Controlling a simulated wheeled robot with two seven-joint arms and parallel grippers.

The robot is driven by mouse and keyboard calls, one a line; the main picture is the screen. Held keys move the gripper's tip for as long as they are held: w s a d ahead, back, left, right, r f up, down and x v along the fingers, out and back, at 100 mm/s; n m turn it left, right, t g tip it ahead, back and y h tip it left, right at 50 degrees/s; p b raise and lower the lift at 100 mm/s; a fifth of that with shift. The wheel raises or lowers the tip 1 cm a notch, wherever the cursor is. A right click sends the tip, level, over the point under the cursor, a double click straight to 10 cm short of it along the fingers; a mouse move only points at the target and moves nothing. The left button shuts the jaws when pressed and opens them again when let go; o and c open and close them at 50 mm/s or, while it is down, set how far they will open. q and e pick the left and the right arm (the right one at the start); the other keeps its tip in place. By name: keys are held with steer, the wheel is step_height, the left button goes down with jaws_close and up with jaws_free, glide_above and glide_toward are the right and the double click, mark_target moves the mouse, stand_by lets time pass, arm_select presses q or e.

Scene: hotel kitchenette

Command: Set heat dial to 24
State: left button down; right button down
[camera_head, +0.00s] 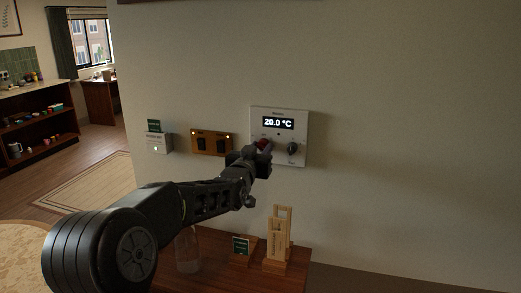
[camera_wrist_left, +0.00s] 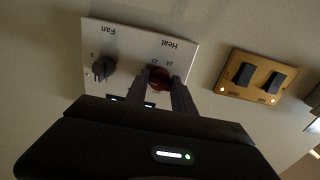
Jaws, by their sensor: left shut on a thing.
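The white thermostat panel (camera_head: 297,117) is on the wall, and its display (camera_head: 278,123) reads 20.0 °C. The red heat dial (camera_head: 264,144) is at the panel's lower left in the head view, partly covered by my left gripper (camera_head: 262,153). In the left wrist view the picture is upside down, and the red heat dial (camera_wrist_left: 159,78) sits between the two fingers of my left gripper (camera_wrist_left: 165,85), which are shut on it. The numbers 22 and 24 show by the dial. The dark fan dial (camera_head: 292,148) is beside it, untouched. My right gripper is not in view.
A brass plate with two dark switches (camera_head: 198,133) is left of the panel, with a small white box (camera_head: 158,143) beyond it. Below, a wooden table (camera_head: 225,248) holds a glass jar (camera_head: 188,252), a small sign (camera_head: 240,246) and a wooden stand (camera_head: 278,240). Wall to the right is bare.

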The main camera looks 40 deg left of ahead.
arm_select(q)
steer(key=shift+m, duration=0.5)
steer(key=shift+f+m+b, duration=0.1)
steer(key=shift+m+b, duration=0.45)
steer(key=shift+m, duration=0.05)
steer(key=shift+m+b, duration=0.35)
steer(key=shift+m, duration=0.85)
steer(key=m, duration=1)
steer(key=shift+a, duration=0.1)
steer(key=m, duration=0.5)
steer(key=shift+p, duration=0.35)
steer(key=shift+m, duration=0.3)
